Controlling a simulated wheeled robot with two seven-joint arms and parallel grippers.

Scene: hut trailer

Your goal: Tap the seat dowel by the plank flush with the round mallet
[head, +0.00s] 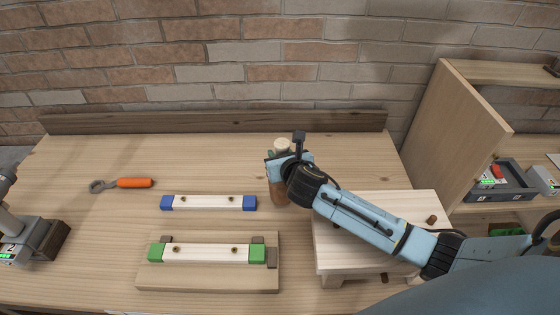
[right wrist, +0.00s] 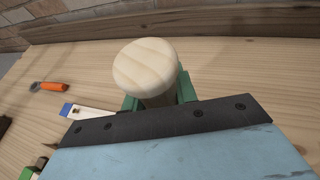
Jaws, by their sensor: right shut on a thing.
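A low pale wooden stool (head: 345,252) stands at the right of the bench. A brown dowel (head: 431,219) stands up from its seat near the right edge. My right arm hides part of the seat, and any dowel under it. My right gripper (head: 281,168) is left of the stool, shut on the round mallet. The mallet's pale round end (head: 282,144) shows above the fingers, and a brown part (head: 278,193) shows below. The pale end also fills the middle of the right wrist view (right wrist: 147,66), between green fingers. My left gripper (head: 52,240) is at the left edge; its jaws are unclear.
A plank with green ends (head: 206,253) lies on a wooden board (head: 207,282). A blue-ended strip (head: 208,202) lies behind it. An orange-handled wrench (head: 134,183) lies back left. A shelf unit (head: 445,130) with a grey tray (head: 500,187) stands right. The back middle bench is clear.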

